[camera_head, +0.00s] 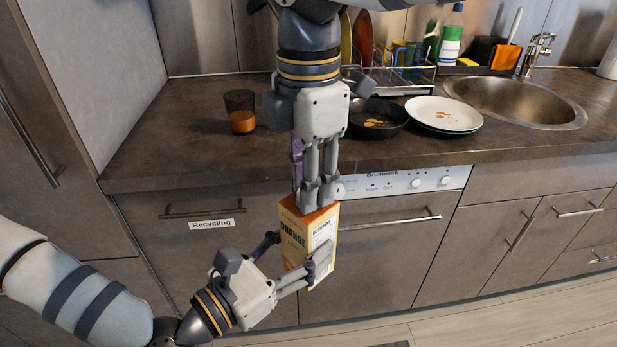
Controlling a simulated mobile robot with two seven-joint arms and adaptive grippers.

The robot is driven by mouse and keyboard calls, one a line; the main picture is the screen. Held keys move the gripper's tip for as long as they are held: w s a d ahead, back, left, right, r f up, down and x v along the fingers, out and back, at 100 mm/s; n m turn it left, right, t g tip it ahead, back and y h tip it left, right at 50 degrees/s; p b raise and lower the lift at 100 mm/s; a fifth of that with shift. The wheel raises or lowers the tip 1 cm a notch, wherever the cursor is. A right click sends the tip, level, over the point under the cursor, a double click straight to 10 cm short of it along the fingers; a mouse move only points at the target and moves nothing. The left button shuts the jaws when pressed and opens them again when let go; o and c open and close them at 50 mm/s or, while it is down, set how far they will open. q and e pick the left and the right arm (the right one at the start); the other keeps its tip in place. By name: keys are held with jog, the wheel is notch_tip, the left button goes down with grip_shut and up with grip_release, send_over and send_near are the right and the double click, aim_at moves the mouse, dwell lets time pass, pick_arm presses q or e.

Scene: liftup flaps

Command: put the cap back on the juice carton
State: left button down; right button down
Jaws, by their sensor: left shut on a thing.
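The orange juice carton (297,242) is upright in front of the counter, in the air. My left gripper (300,262) is shut on its lower part, with fingers on both sides. My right gripper (319,193) points straight down at the carton's top, its fingers close together. The fingers hide the spout area. I cannot see the cap, nor whether the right fingers hold it.
On the counter (180,140) stand a glass with orange liquid (241,112), a dark pan (377,118) and stacked plates (443,112) with food scraps. A dish rack (400,80) and sink (515,100) are behind. The dishwasher front (390,250) is close behind the carton.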

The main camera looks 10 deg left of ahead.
jog(key=m, duration=1.7)
jog(key=shift+m, duration=0.4)
jog(key=c, duration=1.3)
grip_release()
jog(key=shift+r, duration=2.25)
